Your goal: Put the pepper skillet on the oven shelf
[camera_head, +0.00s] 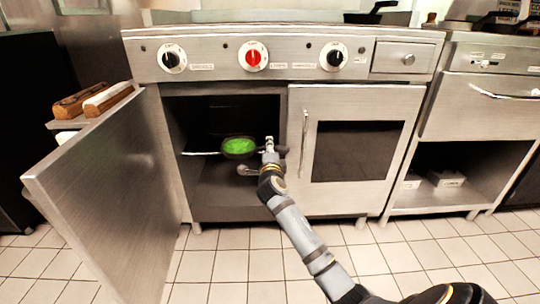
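The pepper skillet (238,146) is a small dark pan with bright green contents, inside the open left oven compartment. It looks level, at about the height of the oven shelf (200,153), a thin rack line across the compartment. I cannot tell whether the pan touches the shelf. My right gripper (268,152) is at the right side of the opening, just right of the pan, and appears shut on its handle. The fingers are small and partly hidden by the wrist. My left gripper is not in view.
The left oven door (110,200) stands wide open toward me. The right oven door (355,150) is shut, close beside my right wrist. Wooden-looking blocks (90,100) lie on a surface at left. The tiled floor in front is clear.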

